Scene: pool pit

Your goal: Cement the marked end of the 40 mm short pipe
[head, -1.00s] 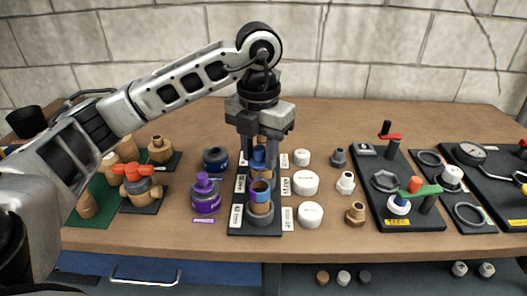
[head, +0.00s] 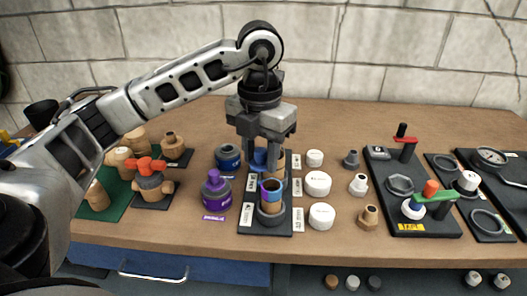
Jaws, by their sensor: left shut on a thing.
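My left gripper (head: 263,152) is shut on a blue piece (head: 261,158), which looks like the dauber cap of the blue can. It is just behind and above a short tan pipe (head: 271,205) standing upright in the front socket of a dark rack (head: 245,222). The pipe's upper end has a purple and blue band. Whether the blue piece touches the pipe is unclear. The blue can (head: 228,158) stands left of the rack with no tall cap on it. A purple can (head: 216,192) with its cap on stands in front of it. My right gripper is out of view.
White caps (head: 321,215) stand close right of the rack. Small fittings (head: 367,217) stand beyond them, then a black fixture board (head: 413,226). A tan fitting with an orange handle (head: 151,180) is at left. The bench's back middle is clear.

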